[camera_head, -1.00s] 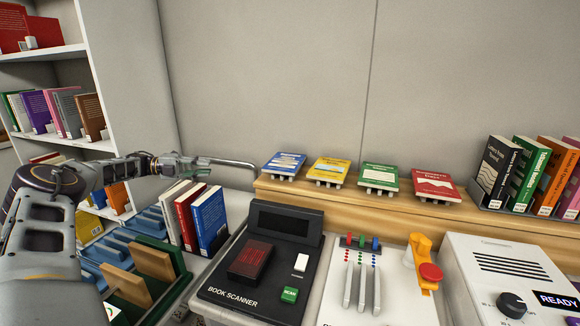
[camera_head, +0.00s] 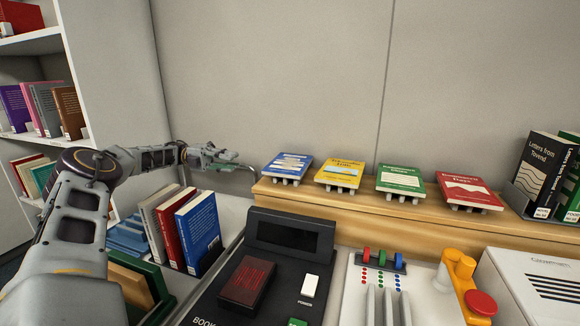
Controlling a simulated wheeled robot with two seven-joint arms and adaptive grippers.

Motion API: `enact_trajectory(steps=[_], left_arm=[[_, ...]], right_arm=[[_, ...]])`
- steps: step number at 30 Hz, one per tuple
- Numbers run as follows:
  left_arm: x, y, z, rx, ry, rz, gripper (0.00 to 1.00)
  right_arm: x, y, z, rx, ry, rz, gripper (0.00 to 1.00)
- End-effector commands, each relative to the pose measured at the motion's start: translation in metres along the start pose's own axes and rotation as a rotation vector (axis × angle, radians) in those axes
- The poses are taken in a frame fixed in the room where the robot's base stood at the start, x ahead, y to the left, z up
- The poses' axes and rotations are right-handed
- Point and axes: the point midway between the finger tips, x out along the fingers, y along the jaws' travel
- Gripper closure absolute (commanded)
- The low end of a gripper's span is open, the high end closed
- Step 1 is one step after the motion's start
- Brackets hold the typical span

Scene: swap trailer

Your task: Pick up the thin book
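Four flat, thin-looking books lie on small stands along the wooden ledge: a blue book (camera_head: 287,166), a yellow book (camera_head: 340,172), a green book (camera_head: 400,179) and a red book (camera_head: 468,191). I cannot tell which one is meant by the thin book. My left gripper (camera_head: 228,159) is to the left of the blue book, apart from it, at about the ledge's height. Its fingers are small and seen from the side, so their opening is unclear. I see nothing held in it. My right gripper is out of view.
The book scanner (camera_head: 275,262) is in front of the ledge. A black book (camera_head: 544,174) stands upright at right.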

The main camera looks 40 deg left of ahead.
Motion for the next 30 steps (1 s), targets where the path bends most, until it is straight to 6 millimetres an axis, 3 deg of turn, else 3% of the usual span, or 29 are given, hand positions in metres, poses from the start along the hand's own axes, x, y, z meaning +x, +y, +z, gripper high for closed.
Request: enact_trajectory(steps=[14,30], left_arm=[[0.008,-0.001,0.000,0.000,-0.001,-0.002,0.79],[0.049,-0.001,0.001,0.000,0.001,-0.001,0.79]], right_arm=[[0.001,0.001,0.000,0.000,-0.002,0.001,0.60],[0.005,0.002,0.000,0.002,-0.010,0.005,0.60]])
